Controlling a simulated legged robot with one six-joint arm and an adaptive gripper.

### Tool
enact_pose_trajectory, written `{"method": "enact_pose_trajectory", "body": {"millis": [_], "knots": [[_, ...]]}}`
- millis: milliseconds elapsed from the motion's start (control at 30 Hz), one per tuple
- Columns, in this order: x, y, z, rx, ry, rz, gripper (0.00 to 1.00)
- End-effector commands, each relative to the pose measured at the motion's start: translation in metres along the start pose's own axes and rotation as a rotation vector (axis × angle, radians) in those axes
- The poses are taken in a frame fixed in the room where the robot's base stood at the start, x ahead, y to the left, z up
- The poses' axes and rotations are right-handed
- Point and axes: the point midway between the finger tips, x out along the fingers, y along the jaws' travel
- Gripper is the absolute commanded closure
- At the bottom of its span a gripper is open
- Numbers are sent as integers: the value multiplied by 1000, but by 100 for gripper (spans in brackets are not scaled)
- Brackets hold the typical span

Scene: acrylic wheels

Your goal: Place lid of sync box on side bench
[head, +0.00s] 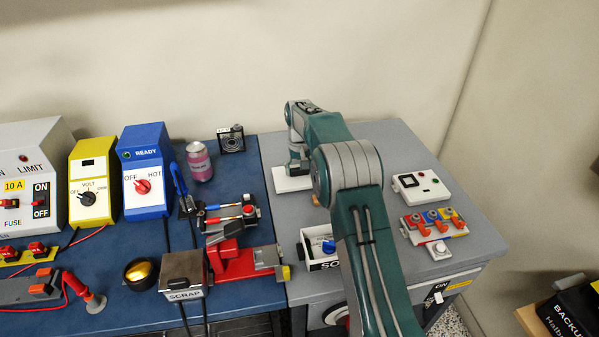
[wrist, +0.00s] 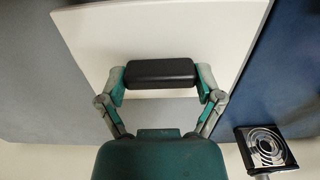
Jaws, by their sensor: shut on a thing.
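The lid is a flat white plate with a black bar handle; in the wrist view the white plate (wrist: 165,35) fills the upper middle. My gripper (wrist: 160,78) is shut on the black handle (wrist: 160,73), one finger at each end. In the head view, my gripper (head: 297,163) points down at the lid (head: 291,181), over the back left part of the grey side bench (head: 400,140). I cannot tell whether the lid touches the bench. Which box is the sync box is not clear.
A white switch unit (head: 421,187) and a coloured connector block (head: 433,222) stand to the right. A can (head: 199,161) and black fan (head: 231,139) are on the blue bench.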

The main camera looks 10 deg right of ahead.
Motion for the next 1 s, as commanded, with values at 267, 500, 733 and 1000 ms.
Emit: {"method": "enact_pose_trajectory", "body": {"millis": [267,500,733,1000], "knots": [[10,0,0,0,2,0,73],[12,0,0,0,1,0,0],[12,0,0,0,1,0,0],[-3,0,0,0,4,0,0]]}}
